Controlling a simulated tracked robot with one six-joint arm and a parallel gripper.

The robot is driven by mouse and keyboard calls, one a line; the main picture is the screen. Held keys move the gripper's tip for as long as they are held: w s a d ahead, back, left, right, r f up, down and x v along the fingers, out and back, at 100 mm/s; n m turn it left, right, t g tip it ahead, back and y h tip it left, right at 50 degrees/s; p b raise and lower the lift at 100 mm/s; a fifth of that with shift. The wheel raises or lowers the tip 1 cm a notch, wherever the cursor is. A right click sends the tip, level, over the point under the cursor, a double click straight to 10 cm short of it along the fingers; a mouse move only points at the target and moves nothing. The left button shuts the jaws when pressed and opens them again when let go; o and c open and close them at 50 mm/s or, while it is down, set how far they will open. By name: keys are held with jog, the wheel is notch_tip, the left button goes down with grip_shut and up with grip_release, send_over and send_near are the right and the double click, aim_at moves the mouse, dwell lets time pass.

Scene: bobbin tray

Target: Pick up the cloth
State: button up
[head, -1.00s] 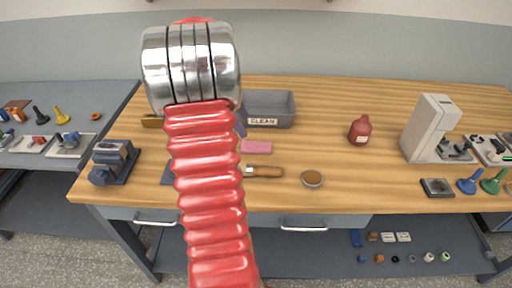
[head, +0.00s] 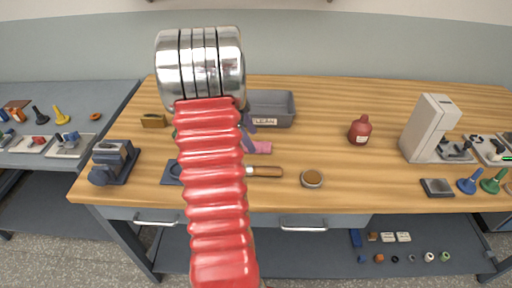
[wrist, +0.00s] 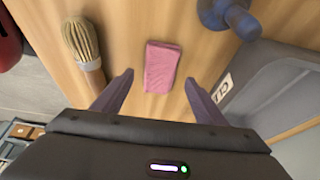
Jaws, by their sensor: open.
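The cloth is a small pink folded rectangle lying flat on the wooden bench. In the wrist view the cloth (wrist: 161,66) lies just ahead of my gripper (wrist: 158,82), roughly centred between its two purple fingers. My gripper is open and empty, its fingers spread apart. In the head view the cloth (head: 263,147) shows only partly beside my red arm, with a purple finger (head: 247,135) over its left side. I cannot tell how high the fingers are above the bench.
A grey bin marked CLEAN (head: 270,110) stands behind the cloth. A wooden-handled brush (head: 265,171) lies in front of it, near a round brown-filled dish (head: 312,178). A red bottle (head: 360,130) stands to the right. Bare bench lies between dish and bottle.

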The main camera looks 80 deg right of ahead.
aim_at(256, 146)
jog(key=shift+x, duration=1.4)
jog(key=shift+c, duration=0.5)
jog(key=c, duration=1)
